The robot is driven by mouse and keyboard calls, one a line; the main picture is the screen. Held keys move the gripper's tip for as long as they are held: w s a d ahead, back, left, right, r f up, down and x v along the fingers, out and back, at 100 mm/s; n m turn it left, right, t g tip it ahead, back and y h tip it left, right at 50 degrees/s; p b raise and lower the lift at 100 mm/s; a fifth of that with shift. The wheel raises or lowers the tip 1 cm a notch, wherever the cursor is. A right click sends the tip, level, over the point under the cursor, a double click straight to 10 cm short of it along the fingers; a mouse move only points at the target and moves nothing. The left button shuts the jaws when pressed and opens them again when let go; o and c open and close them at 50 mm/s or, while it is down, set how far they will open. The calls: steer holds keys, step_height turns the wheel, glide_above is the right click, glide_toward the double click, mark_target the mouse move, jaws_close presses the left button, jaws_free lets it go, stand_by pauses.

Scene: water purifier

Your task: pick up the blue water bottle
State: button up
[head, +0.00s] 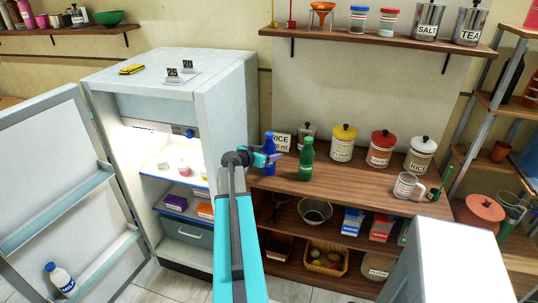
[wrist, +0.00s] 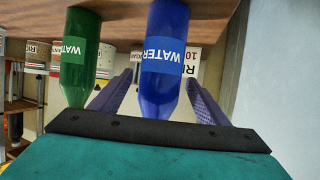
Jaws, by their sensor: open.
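The blue water bottle (head: 269,142) stands upright on the wooden counter near its left end, partly hidden by my gripper (head: 274,156) in the head view. In the wrist view, which is upside down, the blue bottle (wrist: 163,60) shows between the two purple fingers of my gripper (wrist: 160,82). The fingers are apart, one on each side of it, and I cannot tell whether either touches it. A green water bottle (head: 306,160) stands just right of the blue one, and it also shows in the wrist view (wrist: 77,60), outside the fingers.
An open fridge (head: 225,105) stands left of the counter (head: 350,190). A rice sign (head: 281,143) is behind the bottles. Lidded jars (head: 343,143) and a mug (head: 406,187) are farther right. A shelf (head: 385,42) hangs above.

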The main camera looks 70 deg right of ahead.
steer(key=shift+s+d+f, duration=0.15)
steer(key=shift+d+f, duration=0.1)
steer(key=shift+d, duration=0.35)
steer(key=c, duration=1.6)
steer(key=shift+o, duration=0.2)
steer(key=shift+r, duration=0.2)
steer(key=shift+r+b, duration=0.55)
steer(key=shift+r, duration=0.45)
steer(key=f+b+v, duration=0.1)
steer(key=b+v, duration=0.1)
steer(key=v, duration=0.6)
steer(key=a+f+b+v, duration=0.1)
steer(key=f+b+v, duration=0.1)
steer(key=v, duration=0.6)
steer(key=shift+f+b, duration=0.15)
steer(key=shift+b, duration=0.7)
steer(key=shift+s+a, duration=0.1)
steer(key=shift+a, duration=0.05)
